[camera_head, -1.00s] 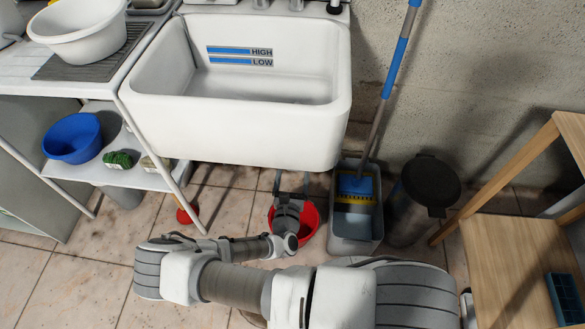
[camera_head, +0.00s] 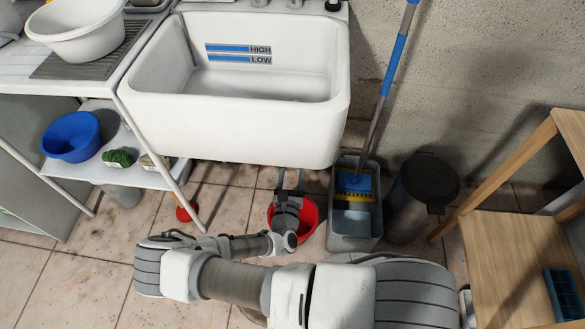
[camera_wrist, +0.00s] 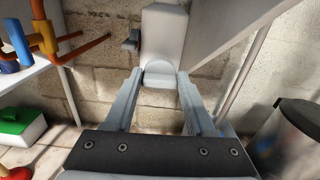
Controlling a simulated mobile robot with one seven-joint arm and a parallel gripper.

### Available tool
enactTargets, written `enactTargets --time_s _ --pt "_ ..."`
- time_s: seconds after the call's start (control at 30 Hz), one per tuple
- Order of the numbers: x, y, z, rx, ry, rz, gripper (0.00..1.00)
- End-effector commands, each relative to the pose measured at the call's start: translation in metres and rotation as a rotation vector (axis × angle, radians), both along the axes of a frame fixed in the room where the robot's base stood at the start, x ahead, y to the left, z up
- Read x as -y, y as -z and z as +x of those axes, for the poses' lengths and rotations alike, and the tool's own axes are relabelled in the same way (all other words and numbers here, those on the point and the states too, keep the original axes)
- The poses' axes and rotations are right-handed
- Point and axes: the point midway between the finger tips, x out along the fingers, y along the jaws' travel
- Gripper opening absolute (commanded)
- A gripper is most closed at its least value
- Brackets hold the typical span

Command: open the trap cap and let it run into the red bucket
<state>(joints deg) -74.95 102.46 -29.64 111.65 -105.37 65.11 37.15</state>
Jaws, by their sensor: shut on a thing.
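The red bucket (camera_head: 312,218) stands on the floor under the white sink (camera_head: 235,140), partly covered by my gripper and wrist. My gripper (camera_head: 289,172) reaches over it, fingers pointing under the sink. In the wrist view, my gripper (camera_wrist: 159,82) is shut on a pale rounded piece, which looks like the trap cap (camera_wrist: 158,77). It sits at the lower end of the pale trap body (camera_wrist: 163,38). The sink hides the trap in the head view. I see no water running, and cannot tell whether the cap has turned.
A grey mop bucket (camera_head: 353,222) with a blue-handled mop stands right of the red bucket. A dark-lidded bin (camera_head: 428,180) is beyond it. A shelf on the left holds a blue basin (camera_head: 70,138). A wooden stand (camera_head: 515,250) is at the right. Floor shows at the left front.

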Motion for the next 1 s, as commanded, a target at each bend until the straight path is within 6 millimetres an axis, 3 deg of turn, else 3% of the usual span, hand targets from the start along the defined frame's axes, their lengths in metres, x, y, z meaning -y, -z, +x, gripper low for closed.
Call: enactTargets --time_s 0.27,1.0 --pt "-0.0005 -0.0016 0.0000 -0.028 0.000 -0.140 0.00" --pt "-0.0032 0.0017 0.0007 -0.160 0.000 -0.819 0.00"
